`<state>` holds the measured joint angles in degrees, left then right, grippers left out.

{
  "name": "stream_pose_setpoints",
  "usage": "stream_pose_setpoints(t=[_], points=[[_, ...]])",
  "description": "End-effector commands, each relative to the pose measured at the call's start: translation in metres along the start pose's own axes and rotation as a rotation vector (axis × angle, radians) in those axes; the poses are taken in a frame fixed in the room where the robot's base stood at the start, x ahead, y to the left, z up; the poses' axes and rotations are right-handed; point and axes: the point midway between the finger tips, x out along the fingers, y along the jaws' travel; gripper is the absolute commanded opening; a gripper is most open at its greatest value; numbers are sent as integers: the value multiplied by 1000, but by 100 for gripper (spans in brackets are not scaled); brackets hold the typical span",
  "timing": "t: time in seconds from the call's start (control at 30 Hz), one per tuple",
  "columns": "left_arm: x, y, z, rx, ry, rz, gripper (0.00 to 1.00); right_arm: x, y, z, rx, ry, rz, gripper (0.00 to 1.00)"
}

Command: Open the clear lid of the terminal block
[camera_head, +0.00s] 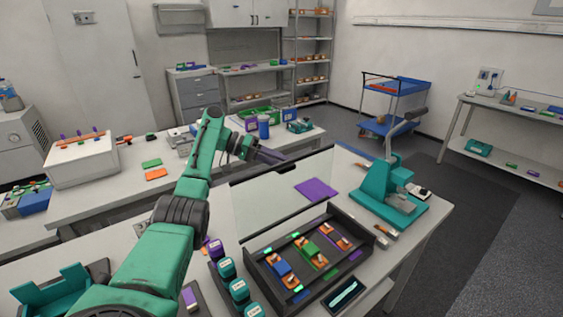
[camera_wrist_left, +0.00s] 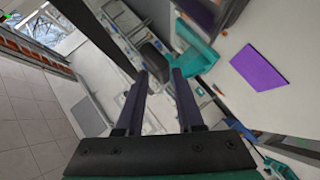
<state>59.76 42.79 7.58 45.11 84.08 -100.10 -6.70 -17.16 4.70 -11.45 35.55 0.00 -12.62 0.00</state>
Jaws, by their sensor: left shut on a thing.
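The terminal block (camera_head: 262,262) is a dark open tray on the near table in the head view, holding orange, blue and green parts. Its clear lid (camera_head: 262,205) stands raised, close to upright, along the tray's back side, with a dark strip along its top edge. My right gripper is not in view.
A teal press (camera_head: 395,185) stands right of the block. Teal-topped containers (camera_head: 238,290) stand in a row to its left. A small dark device (camera_head: 343,294) lies in front. A purple sheet (camera_head: 317,188) lies behind the lid. Another bench (camera_head: 95,200) stands farther back.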

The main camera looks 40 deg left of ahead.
Motion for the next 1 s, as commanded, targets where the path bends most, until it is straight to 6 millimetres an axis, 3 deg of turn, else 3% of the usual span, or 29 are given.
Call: stream_pose_setpoints(t=[0.03, 0.7, 0.83, 1.0], points=[[4, -14, 11, -21, -31, -26, 48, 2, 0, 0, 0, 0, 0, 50], [1, -14, 11, -21, -29, -26, 50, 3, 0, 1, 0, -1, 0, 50], [-18, -15, 11, -19, -24, -27, 50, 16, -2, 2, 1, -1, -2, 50], [-55, -6, 8, -15, -18, -20, 50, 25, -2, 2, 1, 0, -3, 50]])
